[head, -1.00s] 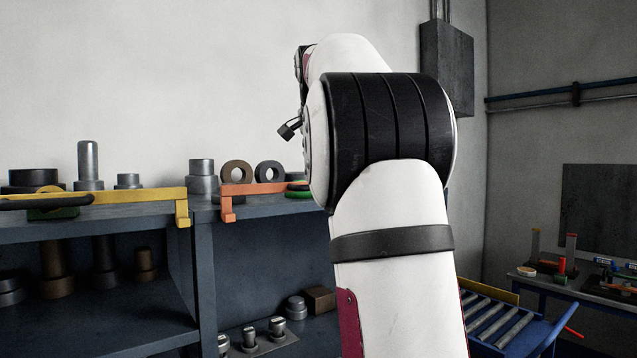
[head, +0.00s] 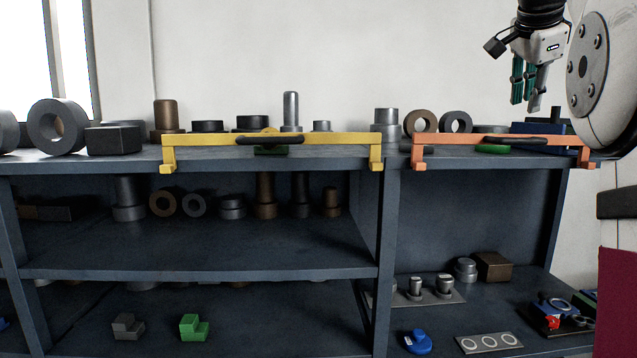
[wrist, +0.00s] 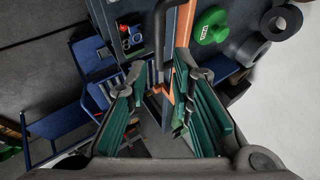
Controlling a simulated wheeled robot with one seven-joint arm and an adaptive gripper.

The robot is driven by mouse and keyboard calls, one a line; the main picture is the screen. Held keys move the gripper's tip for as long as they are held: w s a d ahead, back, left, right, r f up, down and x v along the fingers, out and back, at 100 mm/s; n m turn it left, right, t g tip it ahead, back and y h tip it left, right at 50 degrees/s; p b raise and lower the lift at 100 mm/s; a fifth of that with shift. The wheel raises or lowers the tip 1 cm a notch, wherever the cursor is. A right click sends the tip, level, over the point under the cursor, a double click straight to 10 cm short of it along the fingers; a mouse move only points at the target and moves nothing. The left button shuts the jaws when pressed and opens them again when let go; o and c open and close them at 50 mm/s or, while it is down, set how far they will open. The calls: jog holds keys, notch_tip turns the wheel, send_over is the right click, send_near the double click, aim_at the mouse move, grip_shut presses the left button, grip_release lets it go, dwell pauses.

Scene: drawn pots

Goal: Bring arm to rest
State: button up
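My gripper (head: 525,85) hangs at the upper right of the head view, above the right part of the shelf unit, fingers pointing down. Its two green-padded fingers stand apart in the wrist view (wrist: 160,98), with nothing held between them. An arm link of mine fills the right edge of the head view. The orange bar frame (head: 452,139) lies on the shelf top below and left of the gripper; it also shows beyond the fingers in the wrist view (wrist: 182,60). How far apart they are in depth I cannot tell.
The dark shelf unit (head: 200,258) spans the view. Its top holds a yellow bar frame (head: 330,140), a large grey ring (head: 58,105), a dark block (head: 114,139) and a tall metal peg (head: 291,110). Lower shelves hold a green block (head: 193,328) and blue part (head: 418,342). Air above is clear.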

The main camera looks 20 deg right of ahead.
jog(key=s+a+f+n+y+b, duration=0.1)
jog(key=a+f+n, duration=0.3)
jog(key=a, duration=0.3)
jog(key=s+a+f+n+t+y, duration=0.1)
jog(key=a+f+n+y, duration=0.15)
jog(key=a+f, duration=0.4)
jog(key=s+a+f+n+b, duration=0.1)
jog(key=a+f+n, duration=0.1)
jog(key=a+n, duration=0.45)
jog(key=s+a+f+n+y, duration=0.1)
jog(key=s+a+f+n, duration=0.3)
jog(key=s+a+f, duration=0.2)
jog(key=s+a+f+n+y, duration=0.1)
jog(key=s+a+f+n, duration=0.4)
jog(key=a+f, duration=0.5)
notch_tip(320, 180, down, 5)
jog(key=shift+s+a+f+b, duration=0.2)
jog(key=shift+s+b, duration=0.25)
jog(key=shift+s, duration=0.55)
jog(key=shift+y, duration=0.25)
